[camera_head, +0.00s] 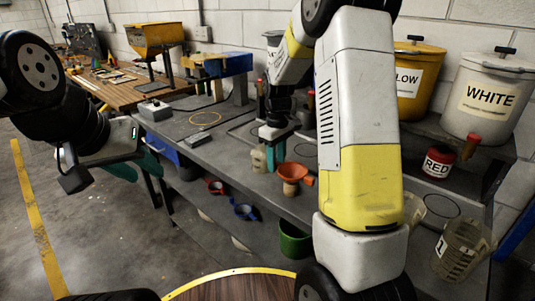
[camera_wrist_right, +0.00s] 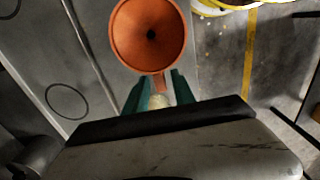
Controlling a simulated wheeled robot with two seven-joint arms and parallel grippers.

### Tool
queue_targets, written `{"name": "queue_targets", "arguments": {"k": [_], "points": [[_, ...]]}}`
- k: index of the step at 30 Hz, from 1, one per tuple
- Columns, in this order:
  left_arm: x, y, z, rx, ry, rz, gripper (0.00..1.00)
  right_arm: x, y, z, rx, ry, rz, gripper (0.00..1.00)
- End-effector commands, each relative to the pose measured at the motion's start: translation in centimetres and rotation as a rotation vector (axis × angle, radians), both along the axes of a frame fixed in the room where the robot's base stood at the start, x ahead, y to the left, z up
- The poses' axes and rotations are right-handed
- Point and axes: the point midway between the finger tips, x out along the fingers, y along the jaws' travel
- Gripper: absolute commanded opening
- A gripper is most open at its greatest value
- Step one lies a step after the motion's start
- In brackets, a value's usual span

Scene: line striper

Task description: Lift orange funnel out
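The orange funnel (camera_head: 291,171) is at the front part of the grey bench, mouth up in the head view. In the right wrist view its round bowl (camera_wrist_right: 149,36) is large, with a narrow orange part below it between the teal fingers. My right gripper (camera_head: 273,152) points down beside the funnel. Its fingers (camera_wrist_right: 159,90) look apart, with a gap around the narrow part; contact cannot be made out. A pale container (camera_head: 258,159) stands left of the right gripper. My left gripper (camera_head: 137,167) is open and empty at the left, away from the funnel.
A yellow bucket (camera_head: 417,78), a white bucket (camera_head: 491,98), a red can (camera_head: 438,162) and a clear measuring jug (camera_head: 458,249) are at the right. My right arm hides part of the bench.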

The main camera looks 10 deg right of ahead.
Motion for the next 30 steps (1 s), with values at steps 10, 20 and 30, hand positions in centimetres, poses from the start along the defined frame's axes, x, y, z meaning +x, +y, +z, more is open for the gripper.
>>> {"name": "queue_targets", "arguments": {"k": [10,20,30], "points": [[0.0,0.0,0.0,0.0,0.0,0.0,0.36,0.0,0.0,0.2,0.001,-0.001,0.0,0.0],[0.0,0.0,0.0,0.0,0.0,0.0,0.36,0.0,0.0,2.0,0.0,-0.001,0.0,0.0],[0.0,0.0,0.0,0.0,0.0,0.0,0.36,0.1,0.0,4.1,0.0,-0.002,0.0,0.0]]}}
